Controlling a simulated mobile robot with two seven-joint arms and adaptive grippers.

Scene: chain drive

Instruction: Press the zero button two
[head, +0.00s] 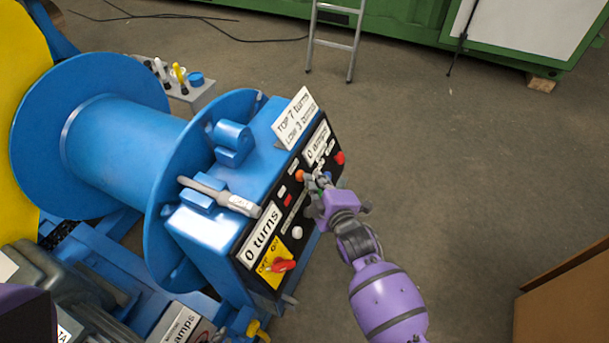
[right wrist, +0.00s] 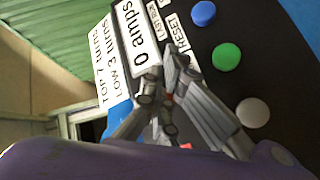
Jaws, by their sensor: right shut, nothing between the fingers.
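A black control panel (head: 310,172) is on the front of the blue winder housing. It carries a "0 turns" display (head: 262,236) and a "0 amps" display (head: 317,143). A white round button (head: 297,232) is on its lower part. No button reads clearly as zero two. In the right wrist view are a blue button (right wrist: 203,13), a green button (right wrist: 226,56) and a white button (right wrist: 252,112), near a RESET label. My right gripper (head: 312,182) is shut and empty, close to the panel's middle; contact cannot be told. My left gripper is out of view.
A red switch (head: 283,265) sits on a yellow plate at the panel's lower end. A red button (head: 338,158) is at the upper end. A large blue spool (head: 120,140) stands left. A grey-handled tool (head: 220,195) lies on the housing.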

